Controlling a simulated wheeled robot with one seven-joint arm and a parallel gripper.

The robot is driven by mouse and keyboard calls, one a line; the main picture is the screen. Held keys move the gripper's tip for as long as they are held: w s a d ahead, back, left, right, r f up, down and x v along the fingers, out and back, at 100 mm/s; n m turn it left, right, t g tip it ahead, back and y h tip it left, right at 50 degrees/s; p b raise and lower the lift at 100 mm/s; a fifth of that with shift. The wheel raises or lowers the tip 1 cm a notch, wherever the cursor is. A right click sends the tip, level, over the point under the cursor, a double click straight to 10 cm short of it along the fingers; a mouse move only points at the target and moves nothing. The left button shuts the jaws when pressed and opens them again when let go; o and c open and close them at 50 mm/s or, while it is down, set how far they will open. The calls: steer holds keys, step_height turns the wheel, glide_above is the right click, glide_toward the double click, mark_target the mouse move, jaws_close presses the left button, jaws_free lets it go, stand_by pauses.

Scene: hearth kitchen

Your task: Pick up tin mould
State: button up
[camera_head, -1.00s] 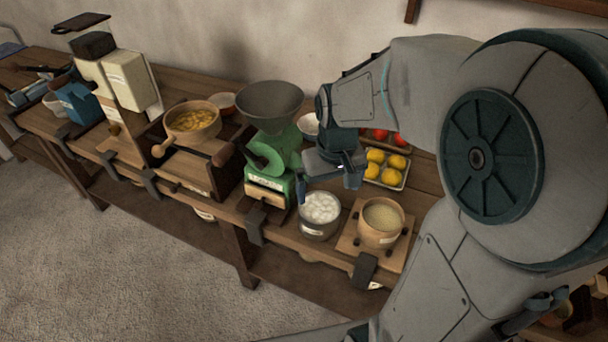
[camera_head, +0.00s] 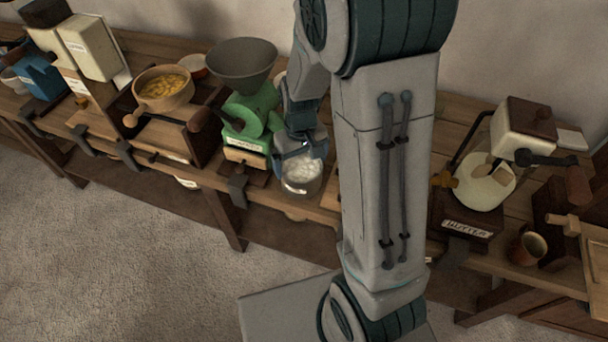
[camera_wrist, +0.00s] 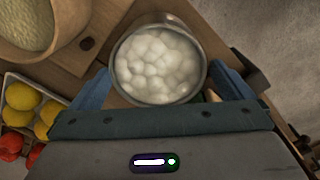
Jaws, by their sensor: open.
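The tin mould, which I take to be the round grey metal tin (camera_head: 301,188) filled with white lumps, stands upright near the bench's front edge. In the wrist view the tin (camera_wrist: 203,63) sits centrally in front of my gripper. My gripper (camera_head: 301,158) is open above and behind it, with one blue finger on each side of the tin. It also shows in the wrist view (camera_wrist: 163,88), where nothing is clamped. I cannot tell whether either finger touches the tin. My gripper partly hides the tin's back in the head view.
A green grinder (camera_head: 255,118) stands close left of the tin. A bowl of grain (camera_wrist: 45,20) and a tray of yellow fruit (camera_wrist: 22,96) lie nearby. A butter churn (camera_head: 484,187) stands farther right. My arm hides part of the bench.

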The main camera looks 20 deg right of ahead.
mark_target(301, 170)
steer(key=shift+w+d+f, duration=0.1)
steer(key=shift+f, duration=2.2)
steer(key=c, duration=1)
steer(key=shift+c, duration=0.5)
steer(key=shift+r, duration=0.15)
